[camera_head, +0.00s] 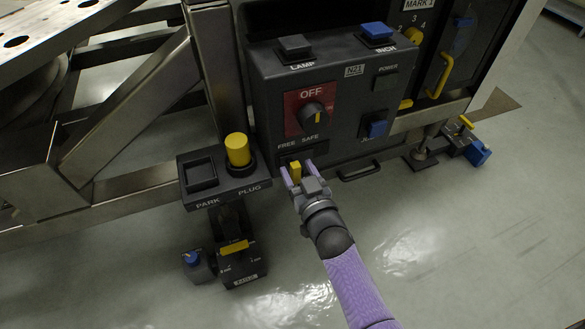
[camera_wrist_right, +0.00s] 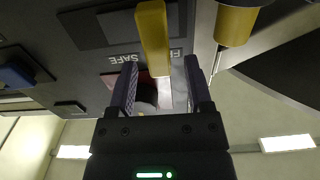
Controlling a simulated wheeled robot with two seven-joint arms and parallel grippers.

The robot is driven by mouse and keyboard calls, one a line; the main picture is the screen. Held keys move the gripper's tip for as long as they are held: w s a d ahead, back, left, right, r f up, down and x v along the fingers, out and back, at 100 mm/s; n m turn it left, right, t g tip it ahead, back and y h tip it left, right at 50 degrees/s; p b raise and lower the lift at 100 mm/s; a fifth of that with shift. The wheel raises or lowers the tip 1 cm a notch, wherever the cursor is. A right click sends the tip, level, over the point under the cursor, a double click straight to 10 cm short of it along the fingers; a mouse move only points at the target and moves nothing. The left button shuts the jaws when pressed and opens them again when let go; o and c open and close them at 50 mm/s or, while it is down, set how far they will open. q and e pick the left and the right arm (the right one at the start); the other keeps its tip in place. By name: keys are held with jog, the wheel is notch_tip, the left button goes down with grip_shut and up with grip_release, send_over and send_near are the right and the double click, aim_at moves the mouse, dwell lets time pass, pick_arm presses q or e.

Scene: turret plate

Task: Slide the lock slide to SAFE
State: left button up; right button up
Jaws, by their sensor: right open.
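The lock slide's yellow tab (camera_head: 295,170) stands out from the front of the dark control box (camera_head: 345,75), below the printed words FREE and SAFE. My right gripper (camera_head: 298,168) is open with one finger on each side of the tab. In the right wrist view the yellow tab (camera_wrist_right: 153,38) reaches down between the fingertips of my right gripper (camera_wrist_right: 159,68), with a gap visible on both sides. The tab hides part of the word FREE there, and I cannot tell exactly where it stands along its slot. My left gripper is not in view.
A rotary knob (camera_head: 312,115) on a red OFF plate sits above the slide. A bracket marked PARK and PLUG (camera_head: 225,190) holds a yellow plug (camera_head: 237,149) to the left. A dark handle (camera_head: 360,172) is at the right. Open floor (camera_head: 430,240) lies in front.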

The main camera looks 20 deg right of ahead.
jog(key=shift+w, duration=0.95)
grip_shut()
dwell(0.3)
dwell(0.3)
